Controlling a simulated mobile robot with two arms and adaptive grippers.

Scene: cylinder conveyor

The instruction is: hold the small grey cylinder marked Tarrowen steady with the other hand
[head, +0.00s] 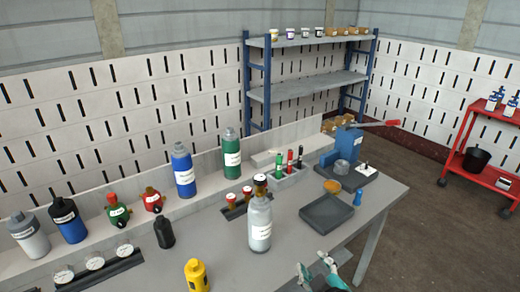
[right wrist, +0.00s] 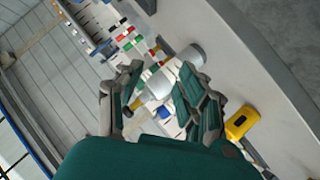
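A small grey cylinder (head: 258,224) with a white label stands upright on the bench in the middle of the head view. Its lettering is too small to read. A second grey cylinder (head: 29,238) stands at the far left on the back ledge. My right gripper (head: 318,270) is at the bottom edge of the head view, in front and to the right of the middle cylinder, apart from it. It is open and empty. In the right wrist view a grey cylinder (right wrist: 168,76) shows beyond and between the spread fingers. My left gripper is not in view.
A yellow object (head: 196,276) stands at the front left. A black bottle (head: 164,233) stands behind it. A dark tray (head: 327,212) lies to the right. Blue (head: 184,174) and green (head: 231,158) cylinders stand behind. The bench front is clear between the yellow object and my right gripper.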

